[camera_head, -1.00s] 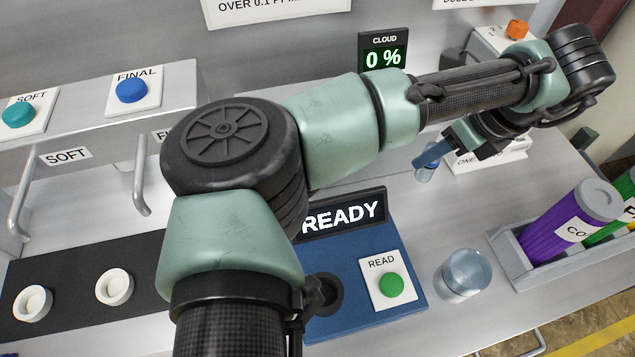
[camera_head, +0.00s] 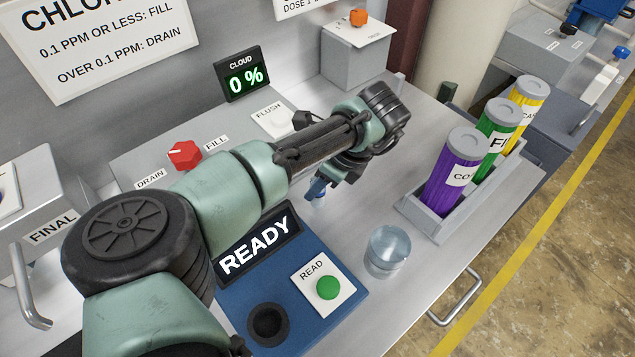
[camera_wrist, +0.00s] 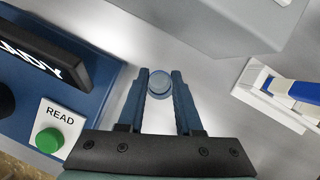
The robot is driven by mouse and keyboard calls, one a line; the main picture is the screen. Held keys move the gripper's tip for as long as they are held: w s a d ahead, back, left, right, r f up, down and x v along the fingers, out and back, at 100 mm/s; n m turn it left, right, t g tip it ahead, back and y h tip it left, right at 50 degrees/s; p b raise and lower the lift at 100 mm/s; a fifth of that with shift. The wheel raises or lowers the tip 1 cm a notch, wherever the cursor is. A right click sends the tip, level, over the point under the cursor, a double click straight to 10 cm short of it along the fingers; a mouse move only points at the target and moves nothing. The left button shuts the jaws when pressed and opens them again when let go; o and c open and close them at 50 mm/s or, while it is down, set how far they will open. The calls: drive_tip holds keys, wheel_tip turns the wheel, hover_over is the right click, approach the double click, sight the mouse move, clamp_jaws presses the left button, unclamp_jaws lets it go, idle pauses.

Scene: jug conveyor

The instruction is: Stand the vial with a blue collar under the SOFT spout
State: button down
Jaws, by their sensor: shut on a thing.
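My gripper (camera_wrist: 161,88) is shut on a small clear round vial (camera_wrist: 160,82), seen from above between the fingertips in the wrist view, with a bluish rim. In the head view my gripper (camera_head: 318,187) is over the grey worktop behind the blue reader, and my arm partly covers it; the vial's lower part is hard to make out there. The SOFT spout is out of view now; the FINAL label (camera_head: 54,228) and a bent metal spout (camera_head: 32,290) show at the left edge.
The blue reader (camera_head: 355,290) with READY display and green READ button (camera_head: 328,287) stands in front. A clear glass vessel (camera_head: 388,250) stands right of it. A grey rack (camera_head: 425,222) holds purple, green and yellow tubes. A red DRAIN/FILL knob (camera_head: 185,155) and FLUSH control (camera_head: 278,120) lie behind.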

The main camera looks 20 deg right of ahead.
drive_tip(key=shift+f, duration=0.3)
drive_tip(key=c, duration=0.6)
unclamp_jaws()
drive_tip(key=shift+f, duration=0.1)
drive_tip(key=v, duration=1.2)
